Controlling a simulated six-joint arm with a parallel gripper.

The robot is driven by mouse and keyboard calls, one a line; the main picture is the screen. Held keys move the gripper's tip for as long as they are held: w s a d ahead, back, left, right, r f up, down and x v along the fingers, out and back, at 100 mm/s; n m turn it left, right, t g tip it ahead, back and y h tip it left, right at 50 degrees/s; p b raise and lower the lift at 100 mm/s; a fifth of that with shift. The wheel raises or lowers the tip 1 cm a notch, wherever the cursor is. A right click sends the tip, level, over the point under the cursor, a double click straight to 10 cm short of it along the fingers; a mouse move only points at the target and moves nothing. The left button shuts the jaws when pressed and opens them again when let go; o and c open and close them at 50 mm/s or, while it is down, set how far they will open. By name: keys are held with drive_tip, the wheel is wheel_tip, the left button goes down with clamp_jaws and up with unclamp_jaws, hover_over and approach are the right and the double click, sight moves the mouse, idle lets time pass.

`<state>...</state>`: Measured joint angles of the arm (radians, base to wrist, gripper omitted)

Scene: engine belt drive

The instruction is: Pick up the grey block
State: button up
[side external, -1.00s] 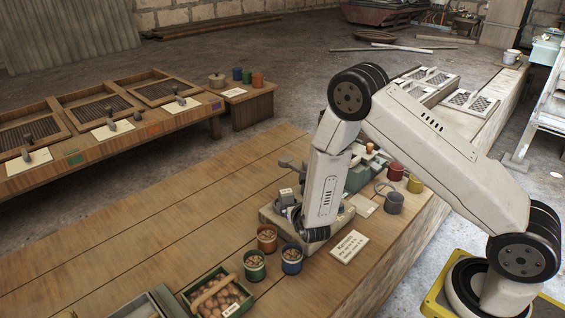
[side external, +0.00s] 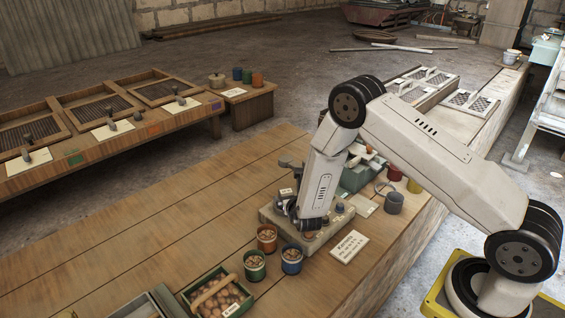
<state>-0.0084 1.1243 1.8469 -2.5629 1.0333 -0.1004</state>
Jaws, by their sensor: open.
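A pale grey, slab-like base (side external: 322,240) lies on the wooden bench, with small dark parts and round knobs on it. A small dark grey piece (side external: 286,198) shows at its left end, beside my gripper; I cannot tell whether this is the grey block. My gripper (side external: 294,217) is low over the left part of the base, pointing down, open. My wrist and forearm hide much of the base's middle. The view is too small to show the fingertips clearly or whether they touch anything.
Red, green and blue cups (side external: 267,238) of small brown items stand in front of the base. A white lettered card (side external: 349,247) lies to the right. A green crate (side external: 218,296) with a handle is at the front. The bench's left stretch (side external: 150,235) is clear.

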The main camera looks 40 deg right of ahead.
drive_tip(key=shift+x, duration=0.9)
clamp_jaws()
drive_tip(key=shift+r, duration=0.15)
drive_tip(key=shift+r, duration=1.1)
drive_tip(key=s+a+r, duration=0.2)
drive_tip(key=s+r, duration=0.8)
drive_tip(key=s, duration=0.3)
drive_tip(key=shift+s+r, duration=0.25)
drive_tip(key=shift+s, duration=0.15)
